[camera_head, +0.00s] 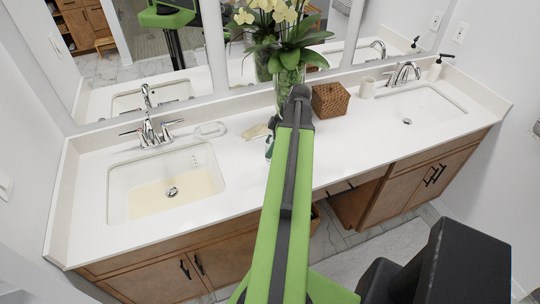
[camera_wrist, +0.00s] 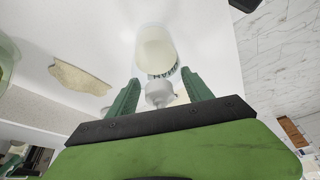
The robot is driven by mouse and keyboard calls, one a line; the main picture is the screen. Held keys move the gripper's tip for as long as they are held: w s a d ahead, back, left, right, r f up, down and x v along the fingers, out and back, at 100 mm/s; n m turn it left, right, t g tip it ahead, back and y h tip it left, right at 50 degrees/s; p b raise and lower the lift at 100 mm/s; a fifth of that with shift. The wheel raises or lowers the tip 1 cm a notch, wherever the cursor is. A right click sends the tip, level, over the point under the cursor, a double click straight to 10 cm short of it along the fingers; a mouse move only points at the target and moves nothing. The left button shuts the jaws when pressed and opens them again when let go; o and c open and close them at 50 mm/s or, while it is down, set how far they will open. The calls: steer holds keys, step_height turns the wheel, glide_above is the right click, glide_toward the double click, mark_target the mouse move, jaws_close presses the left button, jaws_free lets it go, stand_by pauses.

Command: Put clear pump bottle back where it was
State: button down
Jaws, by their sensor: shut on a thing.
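The clear pump bottle (camera_wrist: 156,50) shows in the wrist view with pale contents and dark lettering. Its whitish pump top (camera_wrist: 159,93) is between the two green fingers of my gripper (camera_wrist: 160,84), which is shut on it. The bottle body extends beyond the fingertips over the white counter (camera_wrist: 205,35). I cannot tell whether its base touches the counter. In the head view my arm hides the bottle, and only a bit of my green gripper (camera_head: 269,147) shows beside the arm.
A beige cloth-like piece (camera_head: 256,132) and a clear dish (camera_head: 210,130) lie left of my arm. A flower vase (camera_head: 289,82), woven box (camera_head: 331,100) and cup (camera_head: 367,88) stand behind. Sinks lie left (camera_head: 150,200) and right (camera_head: 425,100). A white black-topped bottle (camera_head: 435,70) stands far right.

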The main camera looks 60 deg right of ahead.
steer(key=shift+f+b, duration=1.55)
steer(key=shift+f, duration=0.45)
steer(key=shift+c, duration=2.1)
jaws_free()
steer(key=shift+r, duration=0.1)
steer(key=shift+r, duration=0.1)
steer(key=shift+r+p, duration=0.2)
steer(key=shift+p, duration=0.2)
steer(key=p+v, duration=1)
steer(key=v, duration=0.1)
steer(key=shift+r+p, duration=0.25)
steer(key=shift+p, duration=0.05)
steer(key=shift+s+d+r, duration=0.1)
steer(key=shift+s, duration=0.1)
